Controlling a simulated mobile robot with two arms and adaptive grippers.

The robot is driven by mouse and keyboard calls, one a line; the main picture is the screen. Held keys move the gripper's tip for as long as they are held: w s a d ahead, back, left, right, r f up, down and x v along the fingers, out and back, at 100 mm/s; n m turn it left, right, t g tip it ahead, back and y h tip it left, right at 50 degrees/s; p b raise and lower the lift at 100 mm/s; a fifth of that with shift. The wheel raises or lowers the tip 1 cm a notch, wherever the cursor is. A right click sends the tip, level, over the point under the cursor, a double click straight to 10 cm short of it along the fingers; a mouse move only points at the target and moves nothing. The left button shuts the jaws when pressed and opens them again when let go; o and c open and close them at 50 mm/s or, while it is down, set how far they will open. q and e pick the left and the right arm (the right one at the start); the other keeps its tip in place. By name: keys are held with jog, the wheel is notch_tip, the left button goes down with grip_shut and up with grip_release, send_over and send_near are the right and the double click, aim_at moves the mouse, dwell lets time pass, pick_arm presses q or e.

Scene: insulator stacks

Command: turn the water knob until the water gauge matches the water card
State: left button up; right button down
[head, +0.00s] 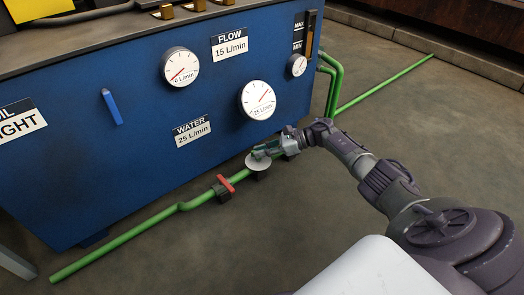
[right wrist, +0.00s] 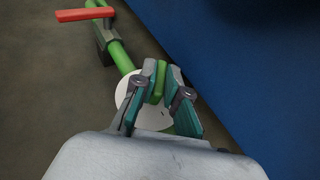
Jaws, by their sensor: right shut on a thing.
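The water knob (head: 257,165) is a pale disc with a green grip, low on the green pipe in front of the blue cabinet. My right gripper (head: 265,152) is shut on the knob. In the right wrist view its fingers (right wrist: 157,82) stand either side of the knob's green grip, above the white disc (right wrist: 122,90). The WATER card (head: 193,131) reads 25 L/min. The white round gauge (head: 258,100) right of it appears to read 25 L/min, its red needle pointing up and right; the small print is blurred. My left gripper is not in view.
A second gauge (head: 180,67) reads 0 L/min, beside the FLOW card (head: 229,45) of 15 L/min. A red-handled valve (head: 225,185) sits left of the knob, also in the right wrist view (right wrist: 85,14). A blue handle (head: 112,107) is on the cabinet. The floor in front is clear.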

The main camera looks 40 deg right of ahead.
jog(key=c, duration=1.2)
grip_release()
jog(key=shift+a, duration=0.1)
jog(key=shift+s+d+r, duration=0.15)
jog(key=shift+s+d, duration=0.1)
jog(key=shift+d, duration=0.2)
jog(key=v, duration=1.1)
